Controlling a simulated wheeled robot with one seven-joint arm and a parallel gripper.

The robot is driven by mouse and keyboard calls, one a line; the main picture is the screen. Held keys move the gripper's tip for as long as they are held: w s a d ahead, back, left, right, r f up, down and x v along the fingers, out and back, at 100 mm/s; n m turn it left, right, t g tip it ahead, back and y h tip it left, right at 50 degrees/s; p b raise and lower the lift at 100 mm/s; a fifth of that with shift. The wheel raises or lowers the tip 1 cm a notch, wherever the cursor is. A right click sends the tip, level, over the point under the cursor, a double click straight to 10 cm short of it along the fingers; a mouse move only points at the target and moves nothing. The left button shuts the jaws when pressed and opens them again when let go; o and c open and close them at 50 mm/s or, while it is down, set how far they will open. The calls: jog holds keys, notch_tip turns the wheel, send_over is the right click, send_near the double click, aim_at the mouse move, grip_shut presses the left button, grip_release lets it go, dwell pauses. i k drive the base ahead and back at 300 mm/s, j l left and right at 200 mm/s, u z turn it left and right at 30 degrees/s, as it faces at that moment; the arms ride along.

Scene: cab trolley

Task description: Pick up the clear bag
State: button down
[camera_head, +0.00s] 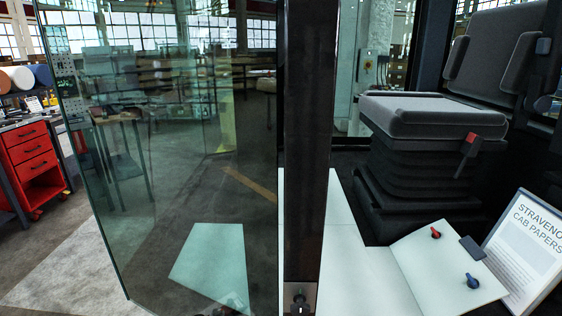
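A pale flat pouch (524,250) with a printed sheet in it leans at the right edge of the camera_head view. It reads "STRAVENG CAB PAPERS" and its right side is cut off by the frame. No other clear bag shows. My gripper is not in view.
A glass door (180,160) and a dark post (308,140) stand between me and the left side. A white panel (425,265) with a red and a blue knob lies before the black seat (420,115). A red drawer cabinet (33,165) stands far left.

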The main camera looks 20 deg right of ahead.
aim_at(523, 249)
jog(key=z, duration=1.3)
jog(key=i+l+z, duration=0.25)
jog(key=z, duration=0.2)
jog(key=i+z, duration=0.45)
